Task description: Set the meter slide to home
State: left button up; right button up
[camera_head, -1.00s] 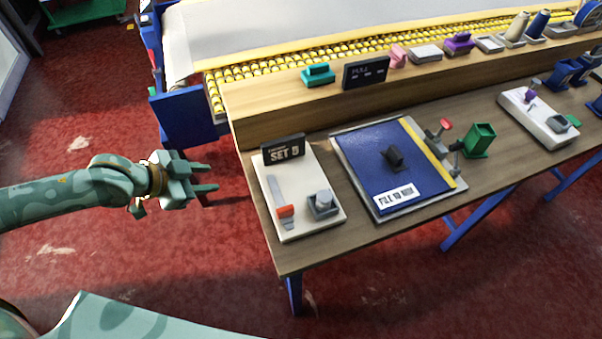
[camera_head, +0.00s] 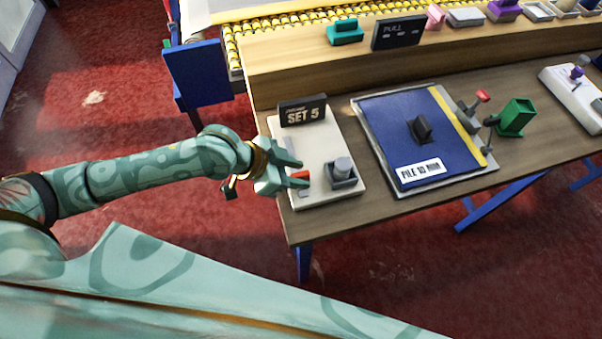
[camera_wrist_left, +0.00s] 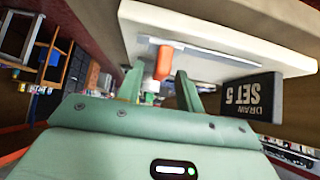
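The meter is a white panel (camera_head: 318,145) on the near-left part of the bench, with a dark sign (camera_head: 302,111) reading "SET 5" at its far edge. Its slide has a small red-orange handle (camera_head: 302,175), near the panel's near-left end. My left gripper (camera_head: 297,174) is at the panel's left side. In the left wrist view the slide handle (camera_wrist_left: 162,62) shows between the two fingers of my open left gripper (camera_wrist_left: 160,84), with gaps on both sides. A pale slot strip (camera_wrist_left: 208,51) runs along the panel there. My right gripper is out of view.
A blue board (camera_head: 400,135) with a black grip lies farther right. A wooden ledge (camera_head: 300,75) runs behind. Red floor lies open left of the bench.

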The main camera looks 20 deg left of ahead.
pick_arm(q)
jog(key=shift+w+d+f, duration=0.3)
jog(key=shift+d+f, duration=0.1)
jog(key=shift+f, duration=0.15)
grip_shut()
